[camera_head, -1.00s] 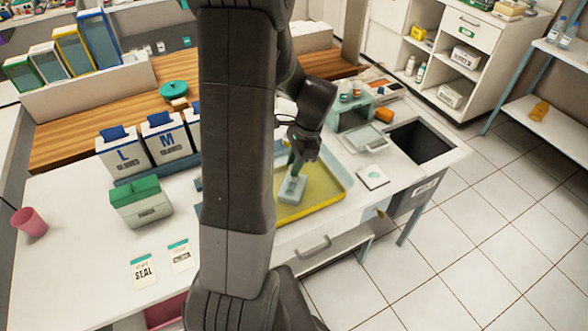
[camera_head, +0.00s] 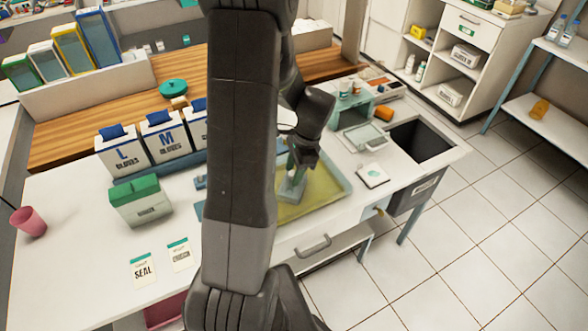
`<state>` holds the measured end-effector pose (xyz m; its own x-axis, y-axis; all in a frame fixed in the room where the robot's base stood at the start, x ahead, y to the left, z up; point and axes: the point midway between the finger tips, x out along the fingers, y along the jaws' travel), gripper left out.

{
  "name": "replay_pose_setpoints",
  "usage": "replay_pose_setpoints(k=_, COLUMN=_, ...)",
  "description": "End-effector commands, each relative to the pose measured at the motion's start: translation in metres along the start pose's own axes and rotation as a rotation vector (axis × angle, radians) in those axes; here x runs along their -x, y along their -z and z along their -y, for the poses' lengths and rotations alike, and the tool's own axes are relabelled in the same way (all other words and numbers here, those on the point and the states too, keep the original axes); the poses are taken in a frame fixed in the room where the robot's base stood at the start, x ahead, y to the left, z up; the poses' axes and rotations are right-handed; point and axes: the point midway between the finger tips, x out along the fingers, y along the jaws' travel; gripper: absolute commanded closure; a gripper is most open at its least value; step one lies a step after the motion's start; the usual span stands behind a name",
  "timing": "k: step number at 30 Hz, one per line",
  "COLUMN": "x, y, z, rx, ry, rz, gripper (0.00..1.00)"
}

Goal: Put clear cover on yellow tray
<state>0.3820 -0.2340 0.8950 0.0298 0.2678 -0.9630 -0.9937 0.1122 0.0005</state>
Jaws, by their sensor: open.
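The yellow tray (camera_head: 325,192) lies on the white counter, its left part hidden behind my arm. Its yellow looks pale and its front rim greyish, as if seen through a clear sheet; I cannot make out the clear cover's edges or whether it is seated. A light-blue upright piece (camera_head: 291,188), perhaps the cover's handle, stands over the tray's left part. My gripper (camera_head: 297,174) points down at this piece, jaws open, fingertips close around or beside it; contact cannot be told.
A small white pad (camera_head: 372,175) and a clear-lidded box (camera_head: 364,138) lie right of the tray, near a dark bin opening (camera_head: 421,142). Glove boxes (camera_head: 167,138) and a green-topped box (camera_head: 140,202) stand left.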

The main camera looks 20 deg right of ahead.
Motion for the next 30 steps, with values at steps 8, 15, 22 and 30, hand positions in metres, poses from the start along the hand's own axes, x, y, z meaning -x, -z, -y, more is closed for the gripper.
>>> replay_pose_setpoints(k=8, x=0.021, y=-0.001, z=0.001, rx=0.000, ry=0.006, rz=-0.002, gripper=0.56)
replay_pose_setpoints(k=15, x=0.075, y=-0.001, z=0.001, rx=0.000, ry=0.006, rz=-0.003, gripper=0.56)
replay_pose_setpoints(k=22, x=0.113, y=-0.001, z=0.001, rx=0.001, ry=0.002, rz=-0.001, gripper=0.56)
replay_pose_setpoints(k=30, x=0.126, y=-0.001, z=0.000, rx=0.000, ry=0.000, rz=0.000, gripper=0.56)
